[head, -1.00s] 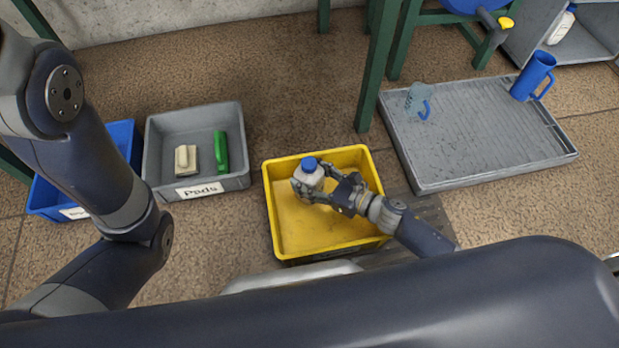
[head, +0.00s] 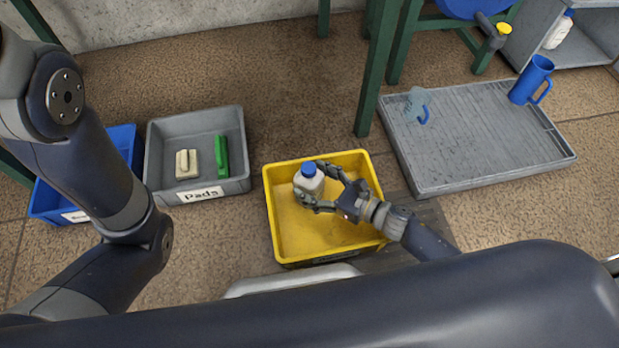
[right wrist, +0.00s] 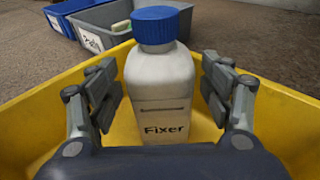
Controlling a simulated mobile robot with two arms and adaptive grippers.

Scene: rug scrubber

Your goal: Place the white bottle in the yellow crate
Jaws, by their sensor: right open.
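The white bottle (head: 309,181) with a blue cap stands upright inside the yellow crate (head: 325,239), toward its back left part. In the right wrist view the bottle (right wrist: 160,95) reads "Fixer", with the yellow crate's wall (right wrist: 50,120) around it. My right gripper (head: 322,189) is open, with one finger on each side of the bottle. In the right wrist view the fingers (right wrist: 160,100) show gaps to the bottle on both sides. My left arm shows at the left, but its gripper is out of view.
A grey bin labelled "Pads" (head: 203,192) holds a light block (head: 186,164) and a green brush (head: 221,156). A blue bin (head: 47,199) stands left of it. A grey tray (head: 480,130) with a blue jug (head: 532,80) lies at right. Another white bottle (head: 559,31) stands farther back.

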